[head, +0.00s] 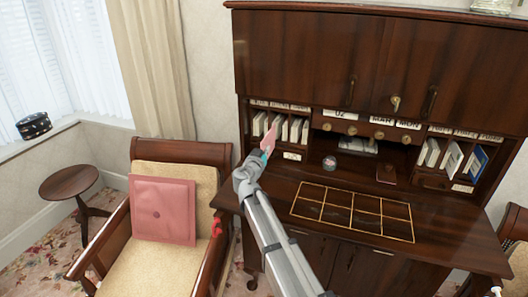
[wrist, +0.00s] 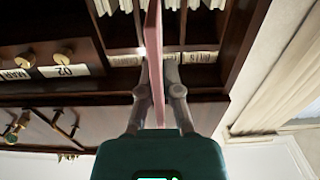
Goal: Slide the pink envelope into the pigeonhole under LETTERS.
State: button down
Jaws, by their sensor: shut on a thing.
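The pink envelope (head: 269,139) is held on edge at the left pigeonholes of the dark wooden desk. My gripper (head: 263,154) is shut on it. In the wrist view the envelope (wrist: 154,45) stands as a thin pink strip between the fingers of my gripper (wrist: 157,88). It reaches in front of the left pigeonholes (wrist: 120,38), which hold white papers. How far it is inside any of them I cannot tell. A strip of small labels runs along these pigeonholes; I cannot read which says LETTERS.
A gold-lined grid (head: 352,212) lies on the desktop. More pigeonholes with papers and a blue booklet (head: 475,163) are at the right. A chair with a pink cushion (head: 163,211) stands at the left, near a small round table (head: 69,181).

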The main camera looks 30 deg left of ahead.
jog(key=shift+w+a+f+b, duration=0.1)
jog(key=shift+w+a, duration=0.4)
jog(key=shift+w, duration=2.25)
jog(key=shift+w+a+f+b, duration=0.15)
jog(key=shift+w+a, duration=0.35)
jog(key=shift+w, duration=2.2)
jog(key=shift+w+a+f+b, duration=0.1)
jog(key=shift+w+a, duration=0.4)
jog(key=shift+w, duration=2.25)
jog(key=shift+w, duration=0.1)
jog(key=c, duration=0.7)
grip_release()
jog(key=shift+s+d, duration=0.35)
jog(key=shift+s, duration=1.65)
jog(key=shift+s+d, duration=0.35)
jog(key=shift+s, duration=1.6)
jog(key=shift+s+d, duration=0.35)
jog(key=shift+s, duration=1.65)
